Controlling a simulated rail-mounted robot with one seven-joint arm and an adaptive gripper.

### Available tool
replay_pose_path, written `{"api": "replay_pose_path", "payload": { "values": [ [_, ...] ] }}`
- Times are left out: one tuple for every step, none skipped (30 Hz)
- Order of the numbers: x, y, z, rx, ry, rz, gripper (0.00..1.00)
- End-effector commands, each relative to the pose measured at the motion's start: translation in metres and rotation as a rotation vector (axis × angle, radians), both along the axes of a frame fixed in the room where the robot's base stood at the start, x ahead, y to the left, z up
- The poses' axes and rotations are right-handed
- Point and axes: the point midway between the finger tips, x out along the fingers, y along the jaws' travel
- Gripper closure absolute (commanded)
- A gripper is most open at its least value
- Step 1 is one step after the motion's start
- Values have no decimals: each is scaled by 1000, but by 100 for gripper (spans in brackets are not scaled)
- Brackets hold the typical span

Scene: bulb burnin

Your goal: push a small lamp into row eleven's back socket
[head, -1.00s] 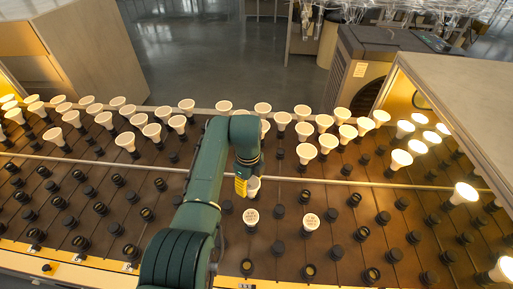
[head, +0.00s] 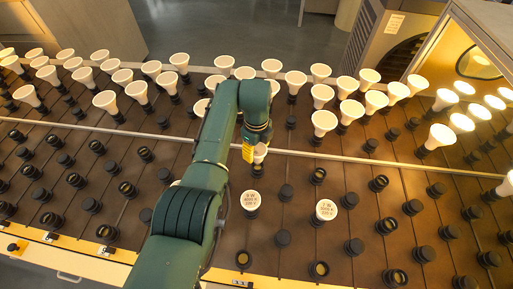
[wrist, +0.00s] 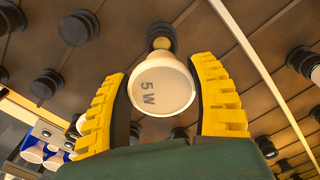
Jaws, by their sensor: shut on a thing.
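A small white lamp marked "5 W" (wrist: 162,84) sits between the yellow fingers of my gripper (wrist: 165,105) in the wrist view. My gripper (head: 256,152) is shut on it. In the wrist view the lamp's base end points toward a dark socket with a brass-coloured centre (wrist: 162,43); I cannot tell whether they touch. In the head view my arm hides most of the lamp. Two white lamps with printed tops, one left (head: 251,201) and one right (head: 326,210), stand in sockets just in front of my gripper.
Many white lamps (head: 324,121) stand in the far part of the board, beyond a metal rail (head: 330,156). Dark sockets (head: 379,183), some capped, fill the near part. A lit hood (head: 482,62) stands at the right, with glowing lamps by it.

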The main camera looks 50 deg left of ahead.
Motion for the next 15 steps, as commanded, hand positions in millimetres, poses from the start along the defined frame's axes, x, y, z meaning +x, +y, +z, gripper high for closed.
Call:
{"api": "replay_pose_path", "payload": {
  "values": [
    [1,0,-2,1,-2,0,76],
    [1,0,-2,1,-2,0,76],
    [1,0,-2,1,-3,0,76],
    [1,0,-1,1,-3,0,76],
    [1,0,-1,1,-2,0,76],
    [1,0,-1,1,-2,0,76],
    [1,0,-1,1,-2,0,76],
    [1,0,-1,1,-2,0,76],
    [1,0,-1,1,-2,0,76],
    [0,0,-1,1,-2,0,76],
    [0,0,-2,1,-2,0,76],
    [0,0,-3,1,-2,0,76],
    [0,0,-4,1,-2,0,76],
    [0,0,-5,1,-2,0,76],
    [0,0,-6,1,-2,0,76]
  ]
}}
